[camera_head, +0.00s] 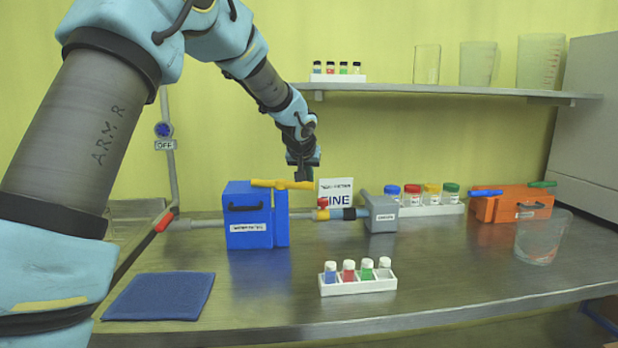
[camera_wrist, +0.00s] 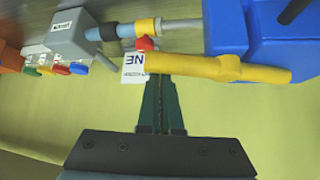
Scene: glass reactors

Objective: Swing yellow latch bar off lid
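The yellow latch bar (camera_head: 283,184) lies across the top of the blue box (camera_head: 248,222), its right end sticking out past the box's right side. In the wrist view the latch bar (camera_wrist: 218,68) runs sideways just beyond my fingertips, over the blue box (camera_wrist: 250,30). My gripper (camera_head: 303,172) points down at the bar's overhanging right end. In the wrist view the fingers of my gripper (camera_wrist: 161,82) are side by side with only a thin line between them, empty. Their tips meet the bar's edge in the picture; whether they touch it is unclear.
A grey pipe with a red handle (camera_head: 323,202) and a grey block (camera_head: 378,213) stand right of the box. A white sign (camera_head: 336,192) is behind. A vial rack (camera_head: 357,286) stands in front, a blue cloth (camera_head: 160,296) front left. An orange box (camera_head: 512,205) is at right.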

